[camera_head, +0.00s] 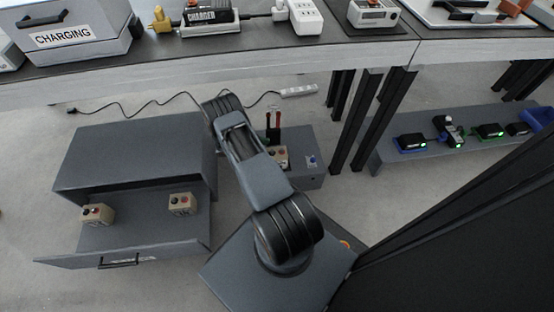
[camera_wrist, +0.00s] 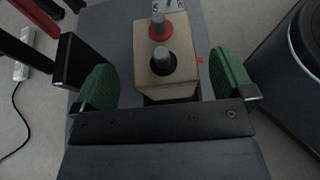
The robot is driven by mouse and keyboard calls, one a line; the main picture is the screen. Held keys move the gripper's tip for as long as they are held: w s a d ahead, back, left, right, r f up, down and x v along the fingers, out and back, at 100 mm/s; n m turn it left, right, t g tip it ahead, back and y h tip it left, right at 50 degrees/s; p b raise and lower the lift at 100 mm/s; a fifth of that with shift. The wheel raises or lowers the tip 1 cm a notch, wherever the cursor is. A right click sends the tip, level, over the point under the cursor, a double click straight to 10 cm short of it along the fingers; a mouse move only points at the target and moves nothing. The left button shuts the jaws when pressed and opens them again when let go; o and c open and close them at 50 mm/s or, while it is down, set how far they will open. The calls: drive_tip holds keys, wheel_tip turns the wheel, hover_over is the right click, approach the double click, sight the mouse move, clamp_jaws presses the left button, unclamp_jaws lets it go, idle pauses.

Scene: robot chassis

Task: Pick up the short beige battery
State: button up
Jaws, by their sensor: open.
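A beige battery (camera_wrist: 165,70) with a red-ringed and a black-ringed terminal stands upright on a dark grey surface in the wrist view. My gripper (camera_wrist: 164,82) is open, with one green-padded finger on each side of this battery and a gap on both sides. The battery's lower part is hidden by the gripper's dark crossbar. Two other beige batteries stand in the open drawer, one at left (camera_head: 97,214) and one at right (camera_head: 181,204).
The grey cabinet (camera_head: 135,150) has its drawer (camera_head: 140,238) pulled out at left. A low shelf (camera_head: 420,160) holds several devices.

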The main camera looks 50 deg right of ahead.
sight(270, 152)
drive_tip(key=b+x, duration=0.1)
drive_tip(key=x, duration=0.3)
drive_tip(key=shift+s, duration=0.15)
drive_tip(key=shift+c, duration=0.5)
drive_tip(key=shift+a, duration=0.1)
clamp_jaws()
